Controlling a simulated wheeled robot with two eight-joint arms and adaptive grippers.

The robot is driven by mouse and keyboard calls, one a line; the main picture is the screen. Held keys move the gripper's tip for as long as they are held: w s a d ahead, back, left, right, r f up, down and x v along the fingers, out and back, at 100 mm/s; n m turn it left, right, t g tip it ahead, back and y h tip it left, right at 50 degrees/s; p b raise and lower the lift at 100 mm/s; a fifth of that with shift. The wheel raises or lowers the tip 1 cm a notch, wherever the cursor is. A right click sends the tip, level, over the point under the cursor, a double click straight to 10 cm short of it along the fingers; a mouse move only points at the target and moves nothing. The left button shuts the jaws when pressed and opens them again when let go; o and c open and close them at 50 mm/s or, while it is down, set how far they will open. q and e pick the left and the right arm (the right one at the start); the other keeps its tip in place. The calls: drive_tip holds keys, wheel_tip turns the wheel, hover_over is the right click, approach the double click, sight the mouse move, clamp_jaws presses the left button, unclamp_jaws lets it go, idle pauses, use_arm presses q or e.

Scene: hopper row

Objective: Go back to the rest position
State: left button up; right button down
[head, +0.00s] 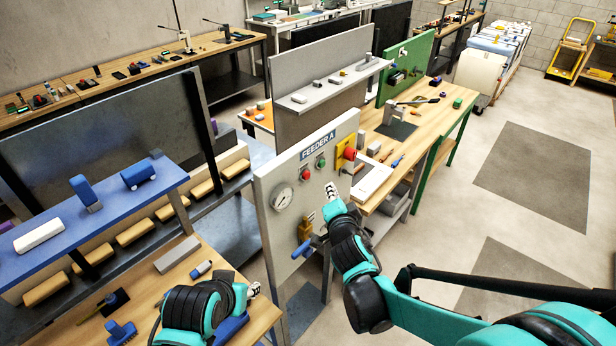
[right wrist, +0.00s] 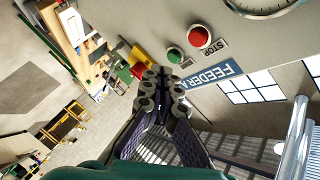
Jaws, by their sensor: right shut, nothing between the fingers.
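My right gripper (head: 331,187) is in front of the grey FEEDER A panel (head: 262,222), its fingers together and empty. In the right wrist view the shut fingers (right wrist: 163,80) point toward the panel, close to its green button (right wrist: 174,55) and red stop button (right wrist: 199,37). I cannot tell whether they touch the panel. My left gripper (head: 253,289) shows only as a small tip beyond my left arm, low over the wooden bench at the left; its fingers are too hidden to judge.
The panel carries a gauge (head: 283,199), a large red button (head: 349,154) on yellow and a blue-handled lever (head: 300,247). A blue shelf (head: 96,225) stands left, a wooden bench (head: 426,122) behind right. Open floor (head: 500,230) lies to the right.

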drive_tip(key=shift+d, duration=0.1)
idle(0.6)
drive_tip(key=s+d+f+n+g+h+b, duration=0.3)
drive_tip(key=s+d+f+g+b, duration=0.1)
drive_tip(key=s+d+f+b, duration=0.75)
drive_tip(key=s+d+f+n+g+b, duration=0.2)
drive_tip(key=s+f+n+b, duration=0.1)
drive_tip(key=s+f, duration=0.2)
drive_tip(key=s+d+f+n+g+b, duration=0.2)
drive_tip(key=s+f, duration=0.4)
drive_tip(key=s, duration=0.4)
drive_tip(key=shift+d+f+n+b, duration=0.2)
drive_tip(key=shift+d+n+b, duration=0.25)
drive_tip(key=shift+n+b, duration=0.3)
